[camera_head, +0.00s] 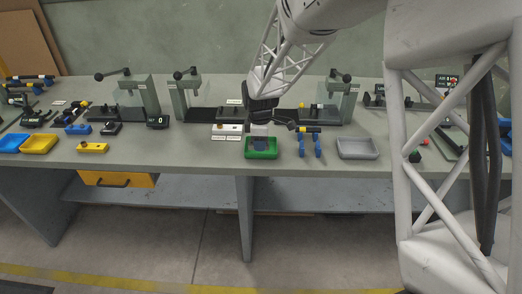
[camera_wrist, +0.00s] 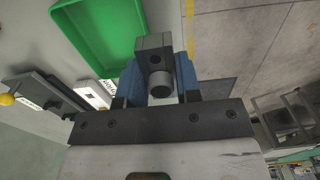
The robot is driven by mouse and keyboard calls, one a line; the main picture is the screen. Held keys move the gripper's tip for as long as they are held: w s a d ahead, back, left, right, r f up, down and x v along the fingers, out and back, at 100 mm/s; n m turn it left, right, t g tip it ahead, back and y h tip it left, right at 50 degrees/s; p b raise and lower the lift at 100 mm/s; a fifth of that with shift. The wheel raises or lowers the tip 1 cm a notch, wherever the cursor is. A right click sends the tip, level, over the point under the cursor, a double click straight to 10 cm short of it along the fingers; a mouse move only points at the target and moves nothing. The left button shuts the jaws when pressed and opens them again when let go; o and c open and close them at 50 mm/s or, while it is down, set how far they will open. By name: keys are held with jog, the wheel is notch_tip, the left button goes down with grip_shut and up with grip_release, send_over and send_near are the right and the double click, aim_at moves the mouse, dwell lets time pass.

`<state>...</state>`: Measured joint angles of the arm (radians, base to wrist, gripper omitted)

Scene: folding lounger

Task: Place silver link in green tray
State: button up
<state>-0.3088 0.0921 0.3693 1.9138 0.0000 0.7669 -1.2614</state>
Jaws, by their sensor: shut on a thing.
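My gripper (camera_wrist: 159,78) is shut on the silver link (camera_wrist: 154,55), a grey block with a round boss, held between its blue fingers. The green tray (camera_wrist: 92,40) is at the upper left of the wrist view, empty where visible, its right rim close beside the link in the picture.
Blue-legged parts (camera_head: 309,144) stand just right of the tray, and a grey tray (camera_head: 357,148) is further right. White blocks and labels (camera_head: 227,130) lie to the left. Dark fixtures (camera_head: 320,113) stand behind. Bare table (camera_head: 175,150) shows left of the tray.

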jog(key=s+d+f, duration=0.1)
jog(key=s+d, duration=0.3)
jog(key=s, duration=0.5)
jog(key=shift+d+f, duration=0.2)
jog(key=shift+d, duration=0.2)
jog(key=shift+w, duration=0.15)
jog(key=w+a, duration=0.1)
jog(key=w, duration=0.4)
jog(key=w+a+f, duration=0.1)
jog(key=w+a, duration=0.1)
jog(key=w, duration=0.3)
jog(key=w+a, duration=0.1)
jog(key=w, duration=0.4)
jog(key=shift+w+a+f, duration=0.15)
jog(key=shift+f, duration=0.1)
jog(key=shift+f, duration=0.1)
jog(key=shift+f, duration=1.65)
jog(key=shift+f, duration=0.15)
